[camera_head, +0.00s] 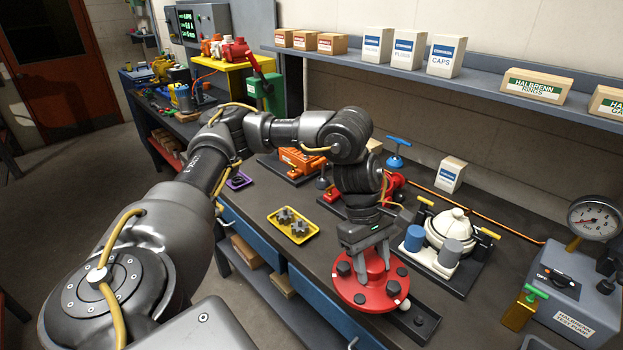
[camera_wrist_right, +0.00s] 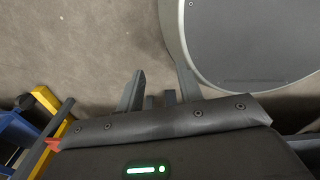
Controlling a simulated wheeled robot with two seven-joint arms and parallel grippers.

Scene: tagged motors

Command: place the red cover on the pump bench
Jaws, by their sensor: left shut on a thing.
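The red cover (camera_head: 372,292) is a round red disc with dark bolt heads around its rim and a raised middle part. My left gripper (camera_head: 368,244) points down and is shut on that raised part. The cover appears over the front edge of the dark pump bench (camera_head: 330,262), partly in front of a dark plate (camera_head: 418,322). I cannot tell whether it touches the bench. My right gripper (camera_wrist_right: 158,88) shows in the right wrist view, with its fingers apart and empty above the bare floor.
A yellow tray (camera_head: 293,225) with dark gears lies left of the cover. A white-domed unit (camera_head: 450,228) stands to its right, and a grey test box with a gauge (camera_head: 595,217) farther right. Red and orange (camera_head: 303,160) units stand behind. A shelf (camera_head: 480,80) with boxes runs above.

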